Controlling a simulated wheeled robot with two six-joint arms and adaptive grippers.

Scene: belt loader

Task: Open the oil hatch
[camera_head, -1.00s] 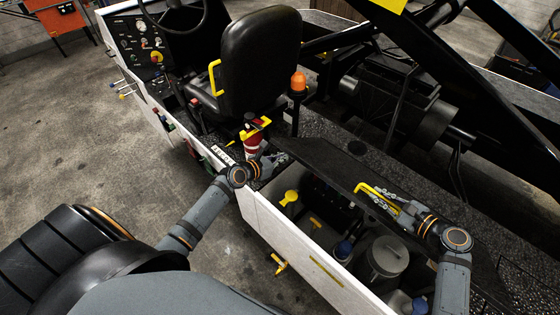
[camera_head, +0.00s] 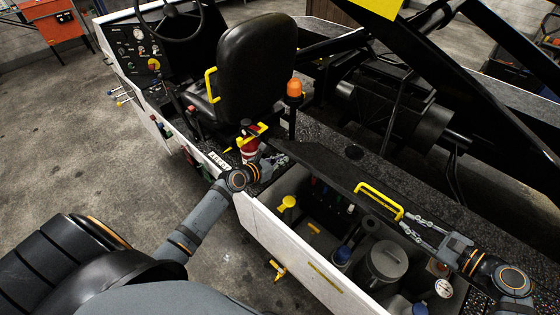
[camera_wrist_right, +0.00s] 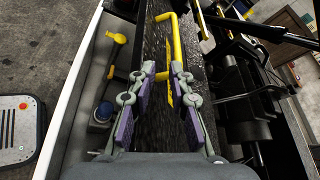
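The oil hatch is a long black lid (camera_head: 325,172) with a yellow handle (camera_head: 380,200). It stands raised along the back of the open compartment (camera_head: 262,222). My right gripper (camera_head: 412,225) is just right of the handle with its fingers apart and empty. In the right wrist view, the handle (camera_wrist_right: 177,40) lies ahead of the open fingertips (camera_wrist_right: 164,72), with the lid's textured surface (camera_wrist_right: 155,40) behind it. My left gripper (camera_head: 278,160) is at the lid's left end, beside the red extinguisher (camera_head: 249,148); its finger opening is too small to tell.
Inside the compartment are a yellow cap (camera_head: 287,202), a blue cap (camera_head: 343,253) and a grey canister (camera_head: 385,262). The seat (camera_head: 258,60) and orange beacon (camera_head: 294,88) stand behind my left gripper. Black lift beams (camera_head: 470,75) are at upper right.

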